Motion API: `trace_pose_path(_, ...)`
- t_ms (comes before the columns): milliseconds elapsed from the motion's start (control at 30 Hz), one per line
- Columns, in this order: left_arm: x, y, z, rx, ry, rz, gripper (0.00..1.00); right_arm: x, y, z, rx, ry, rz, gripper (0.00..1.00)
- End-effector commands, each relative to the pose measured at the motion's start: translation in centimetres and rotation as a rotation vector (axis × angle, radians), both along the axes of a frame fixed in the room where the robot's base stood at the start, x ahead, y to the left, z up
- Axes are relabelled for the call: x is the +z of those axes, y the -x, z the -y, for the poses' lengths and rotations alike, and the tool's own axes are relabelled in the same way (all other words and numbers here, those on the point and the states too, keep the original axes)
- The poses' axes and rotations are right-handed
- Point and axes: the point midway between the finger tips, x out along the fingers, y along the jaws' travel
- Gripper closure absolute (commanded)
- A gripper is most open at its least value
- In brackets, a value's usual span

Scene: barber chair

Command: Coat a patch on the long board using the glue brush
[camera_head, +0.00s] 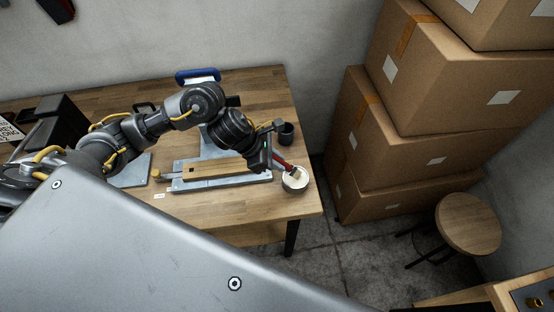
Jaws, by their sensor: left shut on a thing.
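The long wooden board (212,170) lies flat along a grey metal fixture (225,181) on the workbench. My left gripper (272,155) reaches in from the left, above the right end of the board, and is shut on the glue brush (282,161). The brush has a red handle and slants down to the right. Its pale lower end is at the white glue pot (295,186), within the rim as seen from here. How deep the bristles sit is too small to tell. My right gripper is out of view.
The wooden workbench (260,205) has bare room in front of the fixture. A dark cup (286,133) stands behind the pot. A blue-handled tool (197,75) is at the back edge. Stacked cardboard boxes (400,150) and a round stool (468,222) stand to the right.

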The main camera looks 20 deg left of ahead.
Motion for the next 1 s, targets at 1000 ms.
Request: trace_pose_path(1000, -0.41, 0.00, 0.00, 0.000, 0.000, 0.000, 1.00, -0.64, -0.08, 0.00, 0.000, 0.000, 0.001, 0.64)
